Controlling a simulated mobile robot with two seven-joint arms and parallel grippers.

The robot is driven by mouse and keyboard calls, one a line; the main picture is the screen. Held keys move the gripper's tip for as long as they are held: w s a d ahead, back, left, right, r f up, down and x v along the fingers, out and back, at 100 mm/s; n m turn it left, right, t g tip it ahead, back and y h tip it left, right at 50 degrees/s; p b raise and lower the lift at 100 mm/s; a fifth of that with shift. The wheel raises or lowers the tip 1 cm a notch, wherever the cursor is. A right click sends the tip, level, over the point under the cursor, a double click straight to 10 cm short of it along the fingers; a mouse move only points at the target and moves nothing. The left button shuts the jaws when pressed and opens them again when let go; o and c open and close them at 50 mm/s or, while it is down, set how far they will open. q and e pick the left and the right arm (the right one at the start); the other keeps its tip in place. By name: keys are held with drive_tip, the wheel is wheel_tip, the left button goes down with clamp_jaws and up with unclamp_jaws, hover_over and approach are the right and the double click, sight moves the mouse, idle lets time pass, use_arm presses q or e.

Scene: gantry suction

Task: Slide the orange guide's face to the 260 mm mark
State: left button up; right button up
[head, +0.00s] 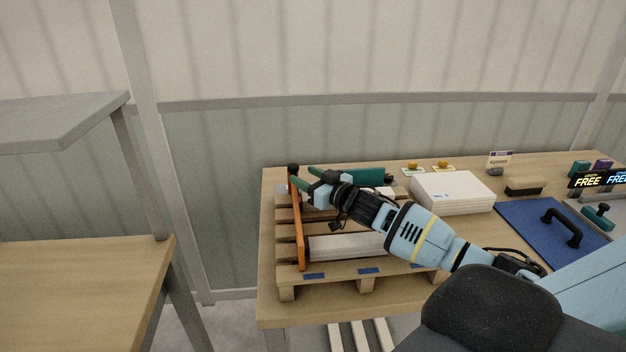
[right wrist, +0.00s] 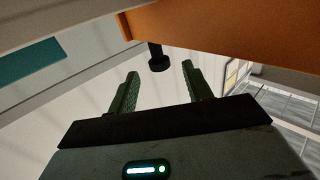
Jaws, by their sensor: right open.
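The orange guide (head: 299,232) is a long thin upright plate along the left end of a wooden pallet in the head view. A black knob (head: 293,167) stands at its far end. My right gripper (head: 306,178) is open, with its green fingers close to the guide's far end. In the right wrist view the guide (right wrist: 225,28) crosses the top, and the knob (right wrist: 158,62) shows between and beyond the open fingers (right wrist: 160,80), with nothing held. I cannot make out a scale or the 260 mm mark. My left gripper is not in view.
The pallet (head: 330,272) sits on a wooden table (head: 300,310) and carries a pale bar (head: 345,247) and a teal block (head: 366,176). A white stack (head: 452,192) and a blue mat (head: 535,225) with a black handle (head: 562,228) lie to the right.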

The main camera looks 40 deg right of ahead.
drive_tip(key=shift+s+d, duration=0.1)
drive_tip(key=shift+s, duration=0.85)
